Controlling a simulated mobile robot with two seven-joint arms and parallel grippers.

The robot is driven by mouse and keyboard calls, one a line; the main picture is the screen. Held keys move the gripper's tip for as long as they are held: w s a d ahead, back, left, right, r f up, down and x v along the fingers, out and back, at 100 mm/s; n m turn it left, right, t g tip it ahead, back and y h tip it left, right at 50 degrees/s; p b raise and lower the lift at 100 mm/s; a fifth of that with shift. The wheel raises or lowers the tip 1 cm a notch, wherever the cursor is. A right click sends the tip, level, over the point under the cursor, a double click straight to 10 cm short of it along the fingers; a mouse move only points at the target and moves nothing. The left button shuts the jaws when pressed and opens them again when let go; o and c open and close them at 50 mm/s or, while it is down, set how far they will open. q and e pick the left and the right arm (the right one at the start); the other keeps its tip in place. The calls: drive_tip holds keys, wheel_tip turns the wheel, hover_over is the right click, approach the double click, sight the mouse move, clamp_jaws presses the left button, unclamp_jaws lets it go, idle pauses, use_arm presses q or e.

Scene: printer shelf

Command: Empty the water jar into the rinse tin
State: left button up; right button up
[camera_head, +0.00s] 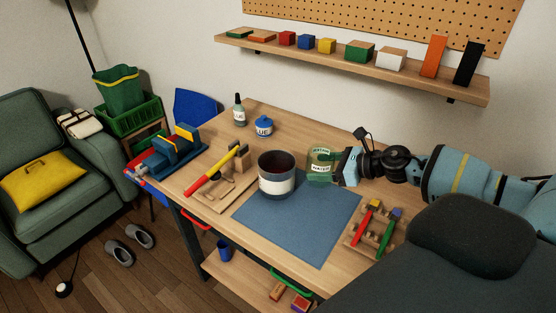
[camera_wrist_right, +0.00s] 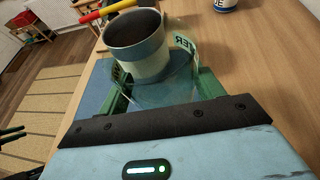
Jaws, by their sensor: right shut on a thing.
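The water jar (camera_head: 320,172) is clear green with a white label and stands upright just right of the rinse tin. My right gripper (camera_head: 336,166) comes in from the right and is shut on the jar. In the right wrist view the clear jar (camera_wrist_right: 168,92) sits between my gripper's green fingers (camera_wrist_right: 165,92). I cannot tell whether its base touches the table.
A blue mat (camera_head: 300,220) lies bare in front of the tin. A wooden rack with coloured tools (camera_head: 374,228) stands at the right, a wooden stand with a yellow-and-red tool (camera_head: 215,172) at the left. A blue glue pot (camera_head: 264,127) and a dark bottle (camera_head: 239,111) stand behind.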

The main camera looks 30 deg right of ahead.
use_arm(q)
drive_tip(key=shift+s+f, duration=0.1)
drive_tip(key=shift+s, duration=0.05)
